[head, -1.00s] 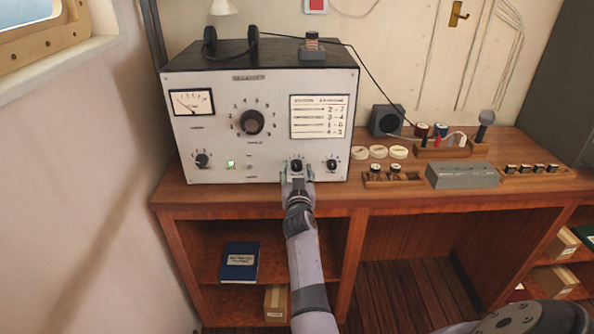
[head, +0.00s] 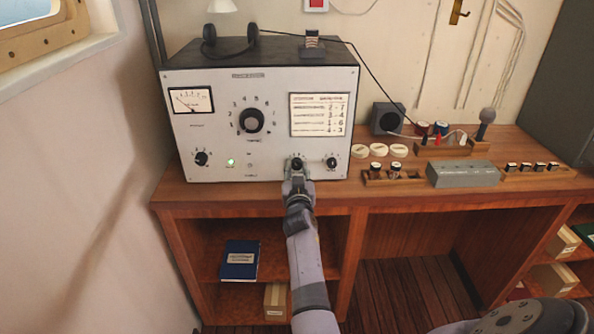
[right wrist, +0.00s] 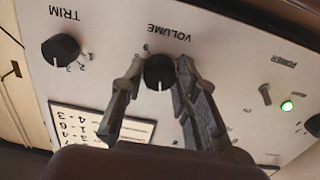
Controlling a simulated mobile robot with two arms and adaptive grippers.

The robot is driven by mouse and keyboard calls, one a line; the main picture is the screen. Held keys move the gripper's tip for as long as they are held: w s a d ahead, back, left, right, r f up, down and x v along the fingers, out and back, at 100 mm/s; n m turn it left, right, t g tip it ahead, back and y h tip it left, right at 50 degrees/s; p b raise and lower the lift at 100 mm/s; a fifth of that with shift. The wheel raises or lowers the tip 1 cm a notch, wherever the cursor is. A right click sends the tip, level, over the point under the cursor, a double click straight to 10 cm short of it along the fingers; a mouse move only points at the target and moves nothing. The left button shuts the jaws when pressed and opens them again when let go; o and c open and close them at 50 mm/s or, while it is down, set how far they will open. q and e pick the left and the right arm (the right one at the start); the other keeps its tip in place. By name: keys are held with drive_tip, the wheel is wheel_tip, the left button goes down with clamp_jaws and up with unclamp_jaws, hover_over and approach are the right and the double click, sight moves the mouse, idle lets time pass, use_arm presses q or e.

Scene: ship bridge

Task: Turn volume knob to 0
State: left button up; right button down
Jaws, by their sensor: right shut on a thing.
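The volume knob (head: 297,163) is a small black knob low on the front of the grey radio set (head: 200,140). In the right wrist view the knob (right wrist: 159,74) sits below an upside-down VOLUME label, and its white pointer line points down in the picture. My right gripper (head: 298,172) reaches the panel from the front. In the right wrist view its two fingers (right wrist: 160,65) stand on either side of the knob, shut on it. Most of the scale around the knob is hidden by the fingers. My left gripper is not in view.
The trim knob (right wrist: 60,50) is beside the volume knob. A green lamp (right wrist: 287,106) and a power switch (right wrist: 265,94) are on the other side. The large tuning dial (head: 252,120) is above. The desk edge (head: 240,201) runs just below the set.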

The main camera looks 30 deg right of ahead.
drive_tip(key=n+b, duration=0.1)
drive_tip(key=n, duration=0.2)
drive_tip(key=n+b, duration=0.1)
drive_tip(key=n, duration=0.1)
drive_tip(key=shift+n, duration=0.4)
drive_tip(key=n, duration=0.2)
drive_tip(key=shift+d+n, duration=0.1)
drive_tip(key=shift+n, duration=0.3)
drive_tip(key=n, duration=0.2)
drive_tip(key=shift+n, duration=0.4)
drive_tip(key=n, duration=0.5)
drive_tip(key=shift+r, duration=0.15)
drive_tip(key=n+p, duration=0.1)
drive_tip(key=n, duration=0.3)
drive_tip(key=shift+n+p, duration=0.7)
drive_tip(key=shift+n, duration=0.7)
drive_tip(key=shift+s, duration=0.1)
